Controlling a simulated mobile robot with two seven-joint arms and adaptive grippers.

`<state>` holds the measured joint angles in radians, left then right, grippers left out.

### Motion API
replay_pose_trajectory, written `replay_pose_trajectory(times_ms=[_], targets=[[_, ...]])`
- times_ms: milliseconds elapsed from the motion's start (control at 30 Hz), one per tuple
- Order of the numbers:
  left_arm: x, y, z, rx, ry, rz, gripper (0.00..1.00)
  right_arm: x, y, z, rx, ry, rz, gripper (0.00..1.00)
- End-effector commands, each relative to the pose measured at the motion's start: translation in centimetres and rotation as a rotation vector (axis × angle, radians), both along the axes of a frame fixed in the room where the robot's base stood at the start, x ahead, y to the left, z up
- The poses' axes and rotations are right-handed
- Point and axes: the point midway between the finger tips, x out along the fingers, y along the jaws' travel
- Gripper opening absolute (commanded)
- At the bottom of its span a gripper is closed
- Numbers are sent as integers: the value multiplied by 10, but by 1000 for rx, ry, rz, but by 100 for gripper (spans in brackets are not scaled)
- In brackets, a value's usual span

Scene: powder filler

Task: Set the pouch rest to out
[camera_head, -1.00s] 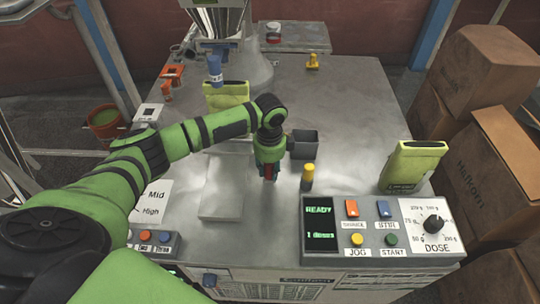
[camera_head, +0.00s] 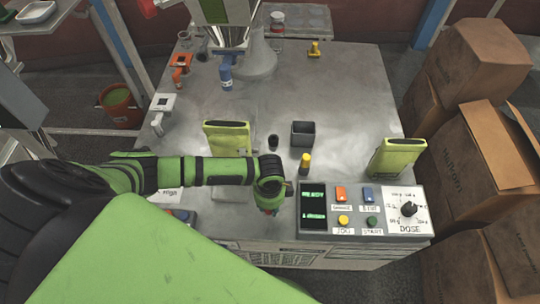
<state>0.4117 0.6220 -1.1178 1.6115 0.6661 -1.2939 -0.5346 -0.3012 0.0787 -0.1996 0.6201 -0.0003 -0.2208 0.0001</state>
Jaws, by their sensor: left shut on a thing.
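The green pouch (camera_head: 228,139) stands upright on the machine's metal top, left of centre and in front of the filler spout. Its foot, and whatever it rests on, are hidden behind my left forearm. A bare metal edge of the low plate (camera_head: 230,195) shows just below the forearm. My left gripper (camera_head: 269,211) points down at the front edge, left of the control panel. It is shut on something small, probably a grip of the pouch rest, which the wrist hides. My right gripper is not in view.
The control panel (camera_head: 322,232) is close on the gripper's right. Another green pouch (camera_head: 396,157) stands at right. The middle right of the top is clear.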

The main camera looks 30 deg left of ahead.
Motion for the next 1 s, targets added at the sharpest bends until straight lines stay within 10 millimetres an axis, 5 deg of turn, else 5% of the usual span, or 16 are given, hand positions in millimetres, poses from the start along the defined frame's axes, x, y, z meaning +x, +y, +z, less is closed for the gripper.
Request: replay_pose_trajectory(times_ms=[233,767,800,833,1000], targets=[[-19,-12,2,-6,0,-1,0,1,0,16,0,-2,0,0],[-26,-16,-1,-8,4,-3,0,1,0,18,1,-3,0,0],[-27,-16,-1,-8,5,-3,40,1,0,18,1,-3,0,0],[-27,-16,-1,-8,5,-3,52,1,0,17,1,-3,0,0],[-25,-14,-1,-5,2,-2,55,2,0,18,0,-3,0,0]])
